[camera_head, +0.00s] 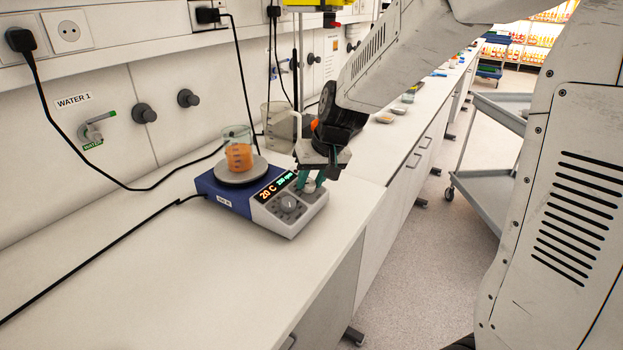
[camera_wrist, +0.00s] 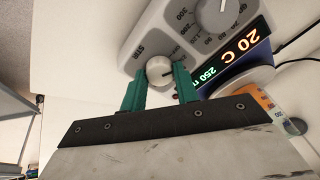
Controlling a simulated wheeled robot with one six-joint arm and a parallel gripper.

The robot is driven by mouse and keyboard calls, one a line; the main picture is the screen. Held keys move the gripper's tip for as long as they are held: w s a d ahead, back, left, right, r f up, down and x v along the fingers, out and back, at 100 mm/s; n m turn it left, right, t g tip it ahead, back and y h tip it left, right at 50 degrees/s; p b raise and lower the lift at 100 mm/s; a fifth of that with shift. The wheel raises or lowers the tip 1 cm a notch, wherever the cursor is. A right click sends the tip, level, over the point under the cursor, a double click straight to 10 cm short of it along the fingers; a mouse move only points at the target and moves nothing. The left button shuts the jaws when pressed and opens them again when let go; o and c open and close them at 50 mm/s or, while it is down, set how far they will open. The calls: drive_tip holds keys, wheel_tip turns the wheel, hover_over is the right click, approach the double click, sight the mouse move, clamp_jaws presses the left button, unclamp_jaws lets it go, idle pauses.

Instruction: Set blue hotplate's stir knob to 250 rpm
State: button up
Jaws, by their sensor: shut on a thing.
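The blue hotplate (camera_head: 230,195) stands on the white bench, with a display (camera_head: 276,186) and two knobs on its sloped grey front panel. The display reads 20 C, and in the wrist view it (camera_wrist: 225,55) also shows a green 250 beside it. The stir knob (camera_wrist: 160,71) is white with a dark mark, under the label STIR. My gripper (camera_head: 309,184) is at this right-hand knob from above. In the wrist view its green fingers (camera_wrist: 160,85) are shut on the knob, one on each side. The heat knob (camera_head: 288,203) is to the left, free.
A glass beaker of orange liquid (camera_head: 238,155) sits on the hotplate's round top. A clear jug (camera_head: 279,128) stands behind my gripper. Black cables run along the wall and bench. A grey cart (camera_head: 485,155) stands in the aisle. The bench in front is clear.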

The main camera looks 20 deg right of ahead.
drive_tip(key=shift+m, duration=0.3)
drive_tip(key=o, duration=1)
drive_tip(key=shift+c, duration=0.2)
drive_tip(key=shift+r, duration=0.1)
drive_tip(key=v, duration=0.7)
drive_tip(key=shift+s+r, duration=0.15)
drive_tip(key=shift+r, duration=0.15)
drive_tip(key=shift+d, duration=0.1)
drive_tip(key=s+d+r+n+g+h, duration=0.1)
drive_tip(key=s+g+h, duration=0.1)
drive_tip(key=s, duration=2.5)
drive_tip(key=shift+s+d+r, duration=0.2)
drive_tip(key=shift+d+r, duration=0.05)
drive_tip(key=shift+d, duration=0.1)
